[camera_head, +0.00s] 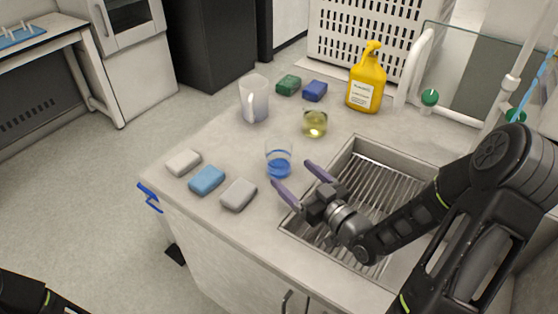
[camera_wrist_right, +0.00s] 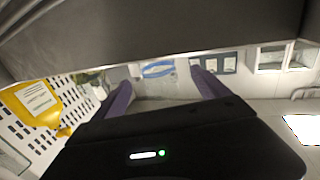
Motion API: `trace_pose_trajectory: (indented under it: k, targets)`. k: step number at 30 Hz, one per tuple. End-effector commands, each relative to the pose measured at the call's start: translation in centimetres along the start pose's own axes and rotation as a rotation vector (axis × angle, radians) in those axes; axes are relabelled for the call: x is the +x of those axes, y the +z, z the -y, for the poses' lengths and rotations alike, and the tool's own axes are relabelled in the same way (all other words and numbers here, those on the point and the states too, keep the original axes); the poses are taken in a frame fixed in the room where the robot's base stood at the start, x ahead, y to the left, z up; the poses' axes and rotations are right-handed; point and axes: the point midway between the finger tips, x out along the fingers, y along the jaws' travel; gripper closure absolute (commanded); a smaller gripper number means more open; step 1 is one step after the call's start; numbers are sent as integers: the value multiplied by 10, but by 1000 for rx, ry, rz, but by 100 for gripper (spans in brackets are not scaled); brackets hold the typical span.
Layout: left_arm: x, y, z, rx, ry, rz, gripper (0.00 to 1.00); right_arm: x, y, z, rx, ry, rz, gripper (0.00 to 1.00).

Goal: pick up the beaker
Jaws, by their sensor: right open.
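A small clear beaker with blue liquid (camera_head: 279,165) stands upright on the counter, left of the sink. A second small glass vessel with yellow liquid (camera_head: 315,124) stands behind it. My right gripper (camera_head: 290,174) is open and empty, its purple fingers pointing at the blue beaker. The fingertips are close to the beaker, one on each side of its near face; I cannot tell whether they touch it. In the right wrist view the fingers (camera_wrist_right: 160,90) are apart, with a blue patch between them that may be the beaker's liquid. My left gripper is not in view.
A metal sink (camera_head: 370,150) lies below my right arm. Blue (camera_head: 207,180) and grey (camera_head: 239,194) blocks lie left of the beaker, with bare counter between.

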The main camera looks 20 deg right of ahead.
Motion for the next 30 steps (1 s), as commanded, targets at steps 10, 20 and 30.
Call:
trace_pose_trajectory:
  k: [10,20,30]
  targets:
    - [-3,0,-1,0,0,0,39,25,0,0,1,-1,-1,15]
    - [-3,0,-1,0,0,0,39,28,0,-1,0,0,0,15]
    - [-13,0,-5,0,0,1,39,70,0,-4,2,-2,-1,15]
